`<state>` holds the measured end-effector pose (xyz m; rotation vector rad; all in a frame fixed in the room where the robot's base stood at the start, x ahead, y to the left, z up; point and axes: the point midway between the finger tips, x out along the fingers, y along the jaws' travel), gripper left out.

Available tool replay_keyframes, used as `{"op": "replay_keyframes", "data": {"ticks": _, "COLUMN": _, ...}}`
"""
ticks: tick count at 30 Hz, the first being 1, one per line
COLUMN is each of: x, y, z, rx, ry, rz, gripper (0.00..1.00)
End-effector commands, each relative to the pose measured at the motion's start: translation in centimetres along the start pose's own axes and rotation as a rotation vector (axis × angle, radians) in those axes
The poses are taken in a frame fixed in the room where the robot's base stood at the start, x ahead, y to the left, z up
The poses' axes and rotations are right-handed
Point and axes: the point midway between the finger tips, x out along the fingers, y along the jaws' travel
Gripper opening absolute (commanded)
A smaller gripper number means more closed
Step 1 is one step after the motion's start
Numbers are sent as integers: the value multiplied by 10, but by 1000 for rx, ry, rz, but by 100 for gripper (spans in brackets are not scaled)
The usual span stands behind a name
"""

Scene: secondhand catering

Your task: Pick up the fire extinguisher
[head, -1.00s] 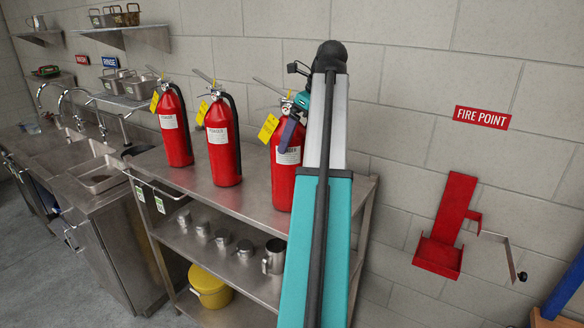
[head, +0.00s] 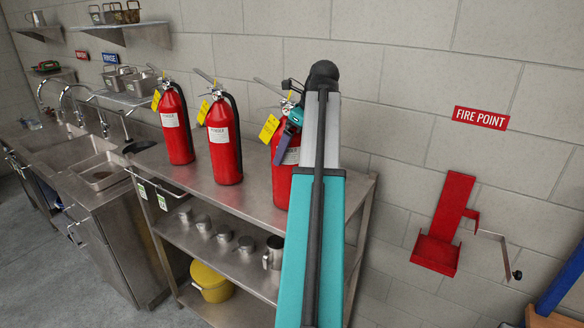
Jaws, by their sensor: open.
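Three red fire extinguishers with yellow tags stand upright on the steel table (head: 258,199): a left one (head: 176,122), a middle one (head: 222,142) and a right one (head: 281,186). My arm comes up from the bottom and covers the right side of the right extinguisher. My gripper (head: 284,150) is in front of that extinguisher's upper body, near its label and below its valve. The gripper is open. Its fingertips are small and dark here, and I cannot tell whether they touch the extinguisher.
A red wall bracket (head: 443,228) with a swung-out arm hangs under the FIRE POINT sign (head: 481,118). Metal jugs (head: 272,254) and a yellow bucket (head: 209,282) sit on the lower shelves. Sinks (head: 100,170) are at left.

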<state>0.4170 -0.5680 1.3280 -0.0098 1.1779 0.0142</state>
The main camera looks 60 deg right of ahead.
Motion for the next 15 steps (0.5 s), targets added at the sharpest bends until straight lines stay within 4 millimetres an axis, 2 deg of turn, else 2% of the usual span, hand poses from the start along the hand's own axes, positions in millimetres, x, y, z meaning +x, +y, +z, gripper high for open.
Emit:
{"op": "replay_keyframes", "data": {"ticks": 5, "x": 0, "y": 0, "z": 0, "rx": 0, "ry": 0, "rz": 0, "gripper": 100}}
{"op": "replay_keyframes", "data": {"ticks": 15, "x": 0, "y": 0, "z": 0, "rx": 1, "ry": 0, "rz": 0, "gripper": 43}}
